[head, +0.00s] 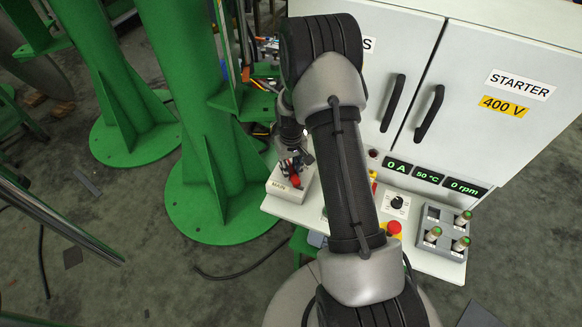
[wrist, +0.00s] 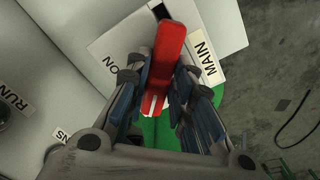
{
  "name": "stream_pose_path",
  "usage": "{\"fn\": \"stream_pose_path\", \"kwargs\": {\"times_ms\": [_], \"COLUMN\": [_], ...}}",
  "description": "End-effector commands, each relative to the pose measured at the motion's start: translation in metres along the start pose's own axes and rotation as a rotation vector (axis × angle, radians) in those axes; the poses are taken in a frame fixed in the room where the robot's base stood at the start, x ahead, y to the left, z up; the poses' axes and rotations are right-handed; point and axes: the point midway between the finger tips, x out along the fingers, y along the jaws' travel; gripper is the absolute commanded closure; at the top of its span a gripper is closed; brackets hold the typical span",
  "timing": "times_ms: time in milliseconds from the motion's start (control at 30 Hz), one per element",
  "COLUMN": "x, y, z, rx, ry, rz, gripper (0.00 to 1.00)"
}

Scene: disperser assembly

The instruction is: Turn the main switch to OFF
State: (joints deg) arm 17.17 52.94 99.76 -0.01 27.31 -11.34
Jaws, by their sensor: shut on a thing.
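The main switch is a red handle (wrist: 170,45) on a pale box (head: 302,199) marked MAIN, at the left end of the panel. In the wrist view the handle runs between the two fingers of my gripper (wrist: 158,78), which is shut on it. White marks show at the handle's near end. The MAIN label (wrist: 206,62) is on its right and an ON label (wrist: 110,64) on its left. I see no OFF label. In the head view my gripper (head: 291,168) is over the box, and the red handle (head: 295,181) shows just below it.
A white STARTER cabinet (head: 490,55) with black handles stands behind the panel. A red emergency button (head: 393,228), a black knob (head: 397,202) and a grey block (head: 445,222) with several green-topped pieces are right of my arm. Green columns (head: 185,80) stand close on the left.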

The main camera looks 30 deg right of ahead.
Motion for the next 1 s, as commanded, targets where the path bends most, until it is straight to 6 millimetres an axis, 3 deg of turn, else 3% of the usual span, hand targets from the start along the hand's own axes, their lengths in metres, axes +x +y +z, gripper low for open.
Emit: {"fn": "stream_pose_path", "kwargs": {"times_ms": [600, 1000], "x": [-0.0001, 0.0001], "y": [0.0000, 0.0000], "z": [-0.0001, -0.0001], "rx": [-0.553, -0.745], "ry": [0.000, 0.000], "rz": [0.000, 0.000], "gripper": [1.00, 1.00]}}
